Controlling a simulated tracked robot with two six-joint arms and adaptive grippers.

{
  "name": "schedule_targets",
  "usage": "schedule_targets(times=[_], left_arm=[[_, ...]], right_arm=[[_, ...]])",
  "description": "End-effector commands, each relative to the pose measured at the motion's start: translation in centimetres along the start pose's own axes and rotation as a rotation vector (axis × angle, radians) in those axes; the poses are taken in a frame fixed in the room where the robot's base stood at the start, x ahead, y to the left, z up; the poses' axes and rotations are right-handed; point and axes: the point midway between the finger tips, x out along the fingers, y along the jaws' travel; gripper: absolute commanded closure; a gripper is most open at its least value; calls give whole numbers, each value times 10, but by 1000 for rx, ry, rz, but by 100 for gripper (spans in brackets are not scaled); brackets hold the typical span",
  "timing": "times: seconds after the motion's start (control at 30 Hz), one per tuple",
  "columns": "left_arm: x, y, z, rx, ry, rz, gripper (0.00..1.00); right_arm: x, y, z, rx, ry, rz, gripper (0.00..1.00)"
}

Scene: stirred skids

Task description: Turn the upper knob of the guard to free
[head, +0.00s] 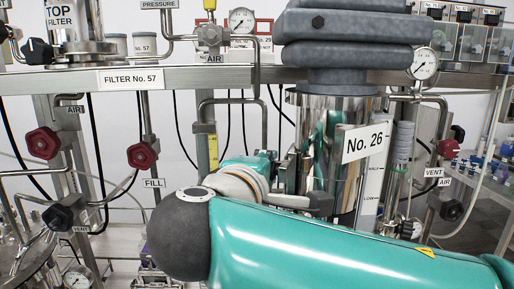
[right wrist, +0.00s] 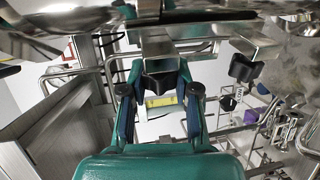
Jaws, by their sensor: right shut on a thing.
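The black upper knob (right wrist: 160,80) sits on a bright metal bracket (right wrist: 160,47) in the right wrist view. My right gripper (right wrist: 160,88) has its two teal-and-dark fingers on either side of the knob, shut on it. In the head view my right gripper (head: 284,172) is at the left side of the steel vessel marked No. 26 (head: 312,122), largely behind my own teal arm. I cannot make out the held knob or its mark there. My left gripper is in neither view.
A dark-ended grey part (head: 319,204) juts out just below the gripper. A yellow-marked upright gauge (head: 212,150) stands to the left. Red valve knobs (head: 142,155) and a steel rail (head: 185,77) lie farther left. A black knob (right wrist: 246,69) shows right in the wrist view.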

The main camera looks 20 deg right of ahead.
Motion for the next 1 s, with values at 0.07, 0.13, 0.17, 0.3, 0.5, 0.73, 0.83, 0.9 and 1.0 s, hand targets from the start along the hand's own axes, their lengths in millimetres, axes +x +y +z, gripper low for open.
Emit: schedule_targets(times=[0.07, 0.13, 0.17, 0.3, 0.5, 0.73, 0.83, 0.9, 1.0], left_arm=[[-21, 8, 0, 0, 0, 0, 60], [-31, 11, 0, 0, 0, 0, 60], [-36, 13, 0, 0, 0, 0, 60], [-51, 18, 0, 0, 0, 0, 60], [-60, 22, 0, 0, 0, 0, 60], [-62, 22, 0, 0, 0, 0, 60], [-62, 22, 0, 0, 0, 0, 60], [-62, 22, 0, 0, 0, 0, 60], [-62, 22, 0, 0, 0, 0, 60]], right_arm=[[0, 9, 2, 0, -9, -79, 100], [1, 9, 2, 0, -10, -145, 100], [1, 9, 3, 1, -10, -174, 100], [2, 7, 3, 2, -11, -306, 100], [2, 2, 3, 4, -11, -477, 100], [3, 0, 3, 4, -10, -620, 100], [2, -1, 3, 2, -11, -662, 100], [3, -1, 3, 2, -11, -681, 100], [2, -1, 3, 0, -11, -702, 100]])
